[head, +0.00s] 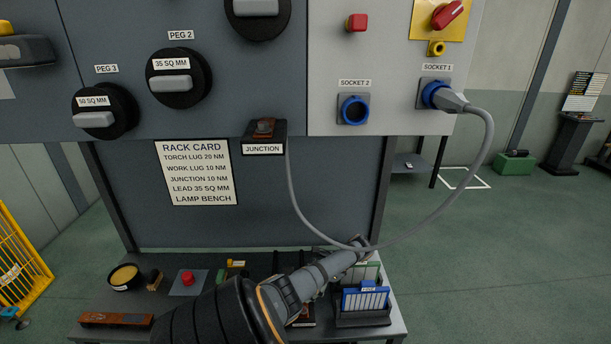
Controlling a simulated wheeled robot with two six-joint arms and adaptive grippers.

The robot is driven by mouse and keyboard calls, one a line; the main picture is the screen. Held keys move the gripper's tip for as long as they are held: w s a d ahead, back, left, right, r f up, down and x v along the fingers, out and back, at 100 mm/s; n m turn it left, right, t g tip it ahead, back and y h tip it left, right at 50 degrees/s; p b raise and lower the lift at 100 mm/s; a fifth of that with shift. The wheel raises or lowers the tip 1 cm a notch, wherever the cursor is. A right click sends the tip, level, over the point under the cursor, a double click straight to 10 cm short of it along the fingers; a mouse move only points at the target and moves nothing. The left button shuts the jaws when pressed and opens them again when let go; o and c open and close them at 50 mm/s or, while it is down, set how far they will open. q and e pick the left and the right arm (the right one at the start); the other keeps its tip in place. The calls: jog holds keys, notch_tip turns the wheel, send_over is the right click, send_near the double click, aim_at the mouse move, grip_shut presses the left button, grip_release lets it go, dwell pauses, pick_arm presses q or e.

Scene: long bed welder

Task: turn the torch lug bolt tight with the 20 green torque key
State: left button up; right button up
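One arm comes in from the bottom, left of centre, and I take it as my left. Its gripper (358,244) is over the back right of the bench, just above a green-edged rack (372,272). The grey cable passes by the fingertips. The fingers are small and dark, so I cannot tell whether they are open or hold anything. I cannot make out a 20 green torque key or the torch lug bolt. The rack card (196,172) reads torch lug 20 NM. My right gripper is not in view.
A blue rack (366,299) stands at the bench's right. A red button (188,278), a yellow-topped tin (125,276) and a brown bar (116,320) are at left. A grey cable (484,166) hangs from socket 1 to the junction (264,130). Socket 2 (354,109) is empty.

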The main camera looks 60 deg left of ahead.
pick_arm(q)
jog(key=shift+w+f, duration=0.1)
jog(key=shift+f, duration=0.45)
jog(key=shift+f+b, duration=1.65)
jog(key=shift+f, duration=0.45)
jog(key=shift+f, duration=0.1)
jog(key=shift+f+b, duration=1.05)
jog(key=shift+f, duration=0.25)
jog(key=shift+r, duration=0.1)
